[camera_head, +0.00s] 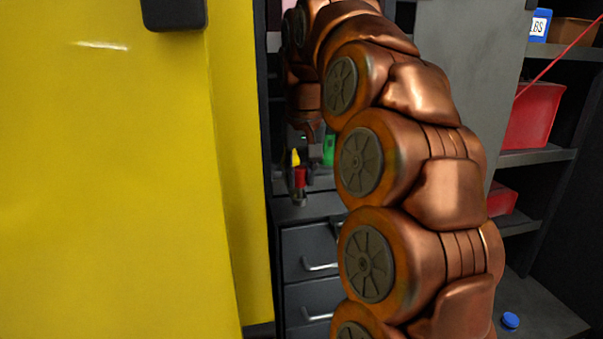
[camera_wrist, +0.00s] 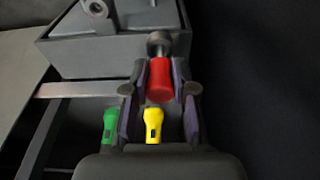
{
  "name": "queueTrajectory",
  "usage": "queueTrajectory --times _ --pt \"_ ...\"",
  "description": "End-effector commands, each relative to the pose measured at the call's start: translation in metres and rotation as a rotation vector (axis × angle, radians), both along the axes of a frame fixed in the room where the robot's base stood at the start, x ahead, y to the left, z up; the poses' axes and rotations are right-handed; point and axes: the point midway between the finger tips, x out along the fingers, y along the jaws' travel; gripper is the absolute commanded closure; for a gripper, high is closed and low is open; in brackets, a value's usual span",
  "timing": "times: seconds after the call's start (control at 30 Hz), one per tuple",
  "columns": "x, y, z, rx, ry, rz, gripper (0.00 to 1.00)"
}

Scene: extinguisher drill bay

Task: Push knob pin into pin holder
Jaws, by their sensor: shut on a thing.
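A red knob pin (camera_wrist: 160,82) sits between the two fingers of my gripper (camera_wrist: 161,90) in the wrist view. The gripper is shut on its red knob. The pin's grey metal end (camera_wrist: 159,44) points up the picture, at the right edge of a grey box-like block (camera_wrist: 100,58), which may be the pin holder. I cannot tell whether the metal end is inside a hole or only beside the block. In the head view, a red piece (camera_head: 299,178) shows low beside the end of my arm, and my gripper is mostly hidden there.
A yellow piece (camera_wrist: 154,120) and a green piece (camera_wrist: 109,124) show close by in the wrist view. The head view shows a large yellow panel (camera_head: 110,180) at left, grey drawers (camera_head: 308,255) below, and shelves with a red bin (camera_head: 533,115) at right.

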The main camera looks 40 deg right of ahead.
Motion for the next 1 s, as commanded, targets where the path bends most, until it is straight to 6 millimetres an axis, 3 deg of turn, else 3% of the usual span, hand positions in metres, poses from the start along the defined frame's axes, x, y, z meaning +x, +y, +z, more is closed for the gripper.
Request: queueTrajectory --times 1.0 --pt "0.000 0.000 -0.017 0.000 -0.001 0.000 1.00"
